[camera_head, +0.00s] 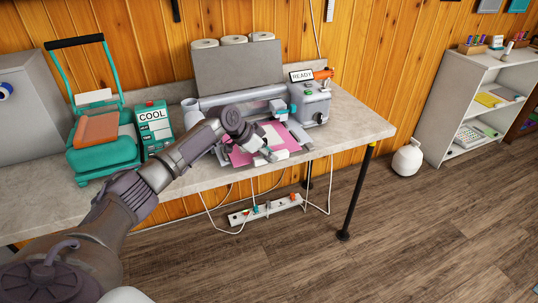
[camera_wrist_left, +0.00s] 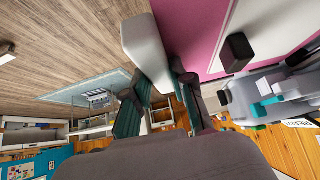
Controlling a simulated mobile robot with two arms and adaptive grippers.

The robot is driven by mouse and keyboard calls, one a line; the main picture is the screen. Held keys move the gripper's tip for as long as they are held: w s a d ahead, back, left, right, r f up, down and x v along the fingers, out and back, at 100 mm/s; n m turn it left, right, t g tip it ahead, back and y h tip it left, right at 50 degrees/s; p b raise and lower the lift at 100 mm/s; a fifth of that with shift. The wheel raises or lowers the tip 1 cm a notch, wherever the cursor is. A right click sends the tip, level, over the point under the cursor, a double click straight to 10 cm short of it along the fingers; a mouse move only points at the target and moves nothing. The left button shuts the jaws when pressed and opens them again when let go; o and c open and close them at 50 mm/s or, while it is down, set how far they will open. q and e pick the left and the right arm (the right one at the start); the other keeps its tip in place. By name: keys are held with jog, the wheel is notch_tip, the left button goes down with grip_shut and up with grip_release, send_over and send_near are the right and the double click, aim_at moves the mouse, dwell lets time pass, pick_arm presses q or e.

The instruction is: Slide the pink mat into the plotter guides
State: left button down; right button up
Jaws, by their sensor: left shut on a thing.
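The pink mat (camera_head: 240,157) lies at the front of the plotter (camera_head: 243,101) on the grey table, with a pale sheet on its middle. My left arm and gripper hide part of the mat and the plotter's front. I cannot tell how the mat's far edge sits relative to the guides. My right gripper is not in view.
A teal heat press (camera_head: 102,145) and a COOL box (camera_head: 154,128) stand left of the plotter. A READY sign (camera_head: 301,76) tops the grey control unit (camera_head: 311,102) at right. The table's right end is clear. A power strip (camera_head: 265,210) hangs below.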

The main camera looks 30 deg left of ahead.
pick_arm(q)
jog(key=shift+f, duration=0.15)
jog(key=c, duration=0.9)
grip_release()
jog(key=shift+s+d+p, duration=0.6)
jog(key=shift+d+p, duration=0.15)
jog(key=shift+p, duration=0.2)
jog(key=shift+w+a, duration=0.1)
jog(key=shift+w+a+b, duration=0.45)
jog(key=shift+a+b, duration=0.1)
jog(key=shift+b, duration=0.3)
